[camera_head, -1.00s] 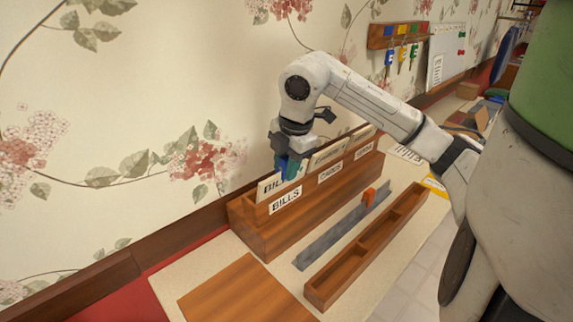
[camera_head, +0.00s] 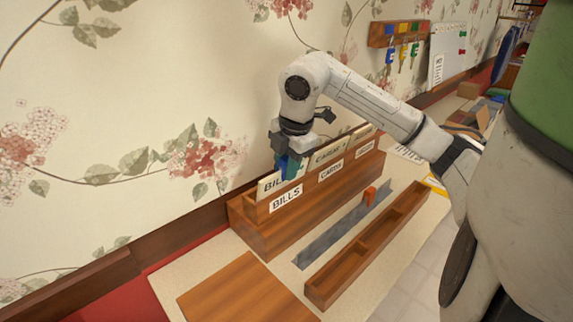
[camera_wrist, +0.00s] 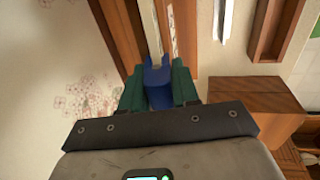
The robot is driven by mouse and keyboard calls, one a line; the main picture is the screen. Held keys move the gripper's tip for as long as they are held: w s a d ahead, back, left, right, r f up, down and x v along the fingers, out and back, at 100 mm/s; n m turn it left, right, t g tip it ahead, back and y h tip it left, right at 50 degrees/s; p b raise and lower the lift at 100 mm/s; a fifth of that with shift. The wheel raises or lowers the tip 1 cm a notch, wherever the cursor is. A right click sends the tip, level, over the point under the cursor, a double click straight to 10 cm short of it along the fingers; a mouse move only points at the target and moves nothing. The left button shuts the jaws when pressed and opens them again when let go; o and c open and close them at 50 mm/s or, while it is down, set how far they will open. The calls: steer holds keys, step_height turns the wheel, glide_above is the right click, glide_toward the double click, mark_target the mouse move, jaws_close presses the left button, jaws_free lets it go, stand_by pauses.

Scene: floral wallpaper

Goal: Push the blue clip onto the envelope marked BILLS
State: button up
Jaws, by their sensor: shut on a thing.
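The blue clip (camera_wrist: 158,88) is between the green fingers of my gripper (camera_wrist: 158,90) in the wrist view, and my gripper is shut on it. In the wrist view the clip's far end meets the pale top edge of an envelope. In the head view my gripper (camera_head: 288,168) points down at the envelope marked BILLS (camera_head: 270,184), which stands in the left slot of a wooden rack (camera_head: 258,232). The fingers hide most of the clip there and part of the envelope's upper right. How far the clip sits over the edge cannot be told.
More envelopes (camera_head: 328,154) stand right of it in the rack. A grey strip (camera_head: 335,235) with an orange clip (camera_head: 369,195) and a long wooden tray (camera_head: 322,292) lie in front. The wall is close behind the rack.

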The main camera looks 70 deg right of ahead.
steer(key=o, duration=1.7)
steer(key=shift+c, duration=0.2)
steer(key=shift+r, duration=0.15)
steer(key=p+v, duration=0.3)
steer(key=v, duration=0.3)
steer(key=shift+r, duration=0.4)
steer(key=shift+s, duration=0.15)
